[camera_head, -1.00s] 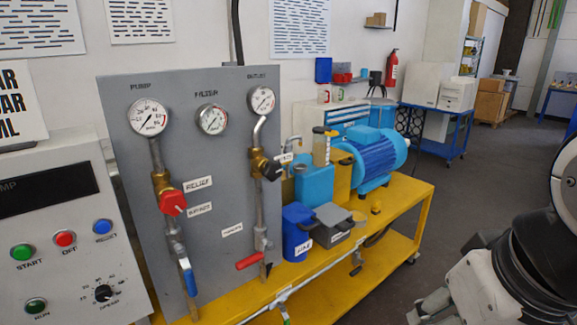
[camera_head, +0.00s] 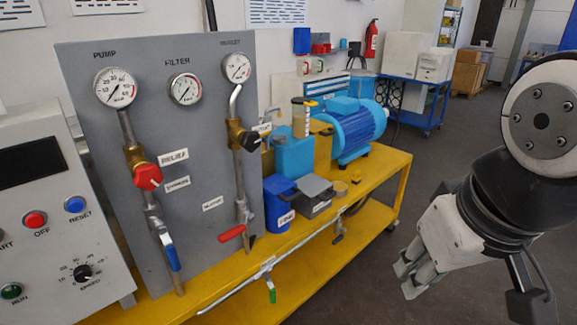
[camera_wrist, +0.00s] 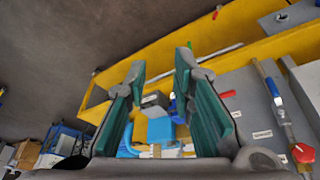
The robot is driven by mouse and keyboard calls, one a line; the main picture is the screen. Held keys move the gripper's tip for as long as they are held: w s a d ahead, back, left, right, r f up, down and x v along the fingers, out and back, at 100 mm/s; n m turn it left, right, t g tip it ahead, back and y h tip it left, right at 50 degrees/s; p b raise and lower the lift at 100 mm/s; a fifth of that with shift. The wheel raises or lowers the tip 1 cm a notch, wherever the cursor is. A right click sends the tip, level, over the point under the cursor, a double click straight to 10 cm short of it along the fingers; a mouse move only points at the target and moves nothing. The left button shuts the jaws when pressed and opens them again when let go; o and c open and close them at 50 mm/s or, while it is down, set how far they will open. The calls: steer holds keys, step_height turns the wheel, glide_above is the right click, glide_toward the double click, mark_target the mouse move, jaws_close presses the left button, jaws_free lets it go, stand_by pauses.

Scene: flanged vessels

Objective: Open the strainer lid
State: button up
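A dark blue box (camera_head: 279,200) and a grey box with a grey lid (camera_head: 316,188) stand side by side on the yellow cart, in front of a light blue tank (camera_head: 296,155). Both carry small labels too blurred to read, so I cannot tell for sure which is the strainer. The grey lid looks closed. My gripper (camera_head: 408,277) hangs to the right of the cart, apart from everything. In the wrist view my gripper (camera_wrist: 160,85) is open and empty, with the grey box (camera_wrist: 155,100) and the light blue tank (camera_wrist: 160,130) seen beyond its green-padded fingers.
The yellow cart (camera_head: 385,165) also bears a blue motor (camera_head: 352,130) and a grey gauge panel (camera_head: 85,150) with pipes and valves. A pipe with a green handle (camera_head: 271,292) runs along the cart's front. A control box (camera_head: 60,200) stands left. The floor right of the cart is clear.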

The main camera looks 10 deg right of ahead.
steer(key=w+d+f+n+g+h+b, duration=0.1)
steer(key=w+d+f+n+b, duration=0.1)
steer(key=w+f+b, duration=0.35)
steer(key=w+d+f+n+h+b, duration=0.2)
steer(key=w+d+f, duration=0.1)
steer(key=w, duration=0.6)
steer(key=w+d+f+n+g+h+b, duration=0.1)
steer(key=w+d+f+b, duration=0.1)
steer(key=w+f+b, duration=0.35)
steer(key=n+t+h+b, duration=0.9)
steer(key=n+h+b, duration=0.1)
steer(key=n+b, duration=0.8)
glide_toward(330, 197)
steer(key=b+x, duration=0.1)
steer(key=x, duration=0.2)
steer(key=b+x, duration=0.2)
steer(key=x, duration=0.2)
steer(key=b+x, duration=0.1)
steer(key=x, duration=0.2)
steer(key=shift+w+f+b, duration=0.3)
steer(key=shift+w+b, duration=0.05)
steer(key=shift+w, duration=0.1)
steer(key=shift+d, duration=0.1)
jaws_close()
